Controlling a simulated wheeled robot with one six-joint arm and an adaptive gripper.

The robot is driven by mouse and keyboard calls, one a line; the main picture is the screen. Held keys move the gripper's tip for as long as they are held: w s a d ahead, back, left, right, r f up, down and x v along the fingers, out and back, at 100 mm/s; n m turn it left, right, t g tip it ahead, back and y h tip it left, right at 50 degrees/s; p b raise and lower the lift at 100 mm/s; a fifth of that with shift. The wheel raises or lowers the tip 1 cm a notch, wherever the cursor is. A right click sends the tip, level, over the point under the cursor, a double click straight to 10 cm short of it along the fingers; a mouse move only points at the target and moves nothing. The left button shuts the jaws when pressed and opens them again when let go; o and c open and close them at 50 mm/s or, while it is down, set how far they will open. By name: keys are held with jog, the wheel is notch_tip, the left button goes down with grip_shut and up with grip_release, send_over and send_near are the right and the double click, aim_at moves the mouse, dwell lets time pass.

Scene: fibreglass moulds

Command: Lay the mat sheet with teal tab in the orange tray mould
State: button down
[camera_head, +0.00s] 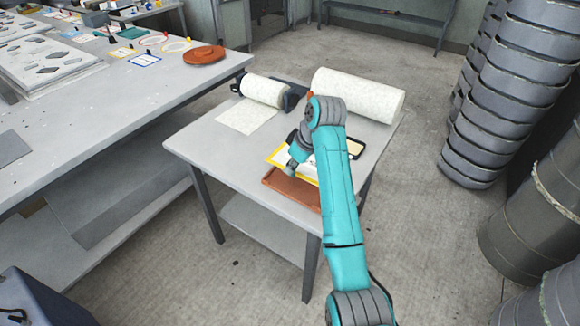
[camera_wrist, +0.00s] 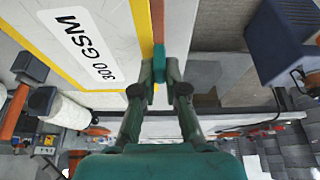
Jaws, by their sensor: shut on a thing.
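The mat sheet is pale with a yellow border (camera_wrist: 145,25) and a "300 GSM" label, and fills the upper left of the wrist view. Its teal tab (camera_wrist: 159,62) sits between the fingertips of my gripper (camera_wrist: 160,74), which is shut on it. In the head view the sheet's yellow edge (camera_head: 278,156) shows beside my arm. The orange tray mould (camera_head: 288,187) lies on the small table's front part, just in front of the sheet. My arm hides the tray's right part and much of the sheet. I cannot tell whether sheet and tray touch.
The small grey table (camera_head: 205,145) also holds a white roll on a dark holder (camera_head: 264,90), a larger white roll (camera_head: 358,94) and a dark-rimmed cream piece (camera_head: 354,148) partly behind my arm. A long workbench (camera_head: 120,90) stands left. Stacked grey bands (camera_head: 505,100) stand right.

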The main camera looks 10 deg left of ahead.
jog(key=shift+f, duration=3.4)
jog(key=shift+f, duration=0.95)
jog(key=c, duration=1.1)
grip_release()
jog(key=shift+c, duration=0.2)
jog(key=v, duration=1.2)
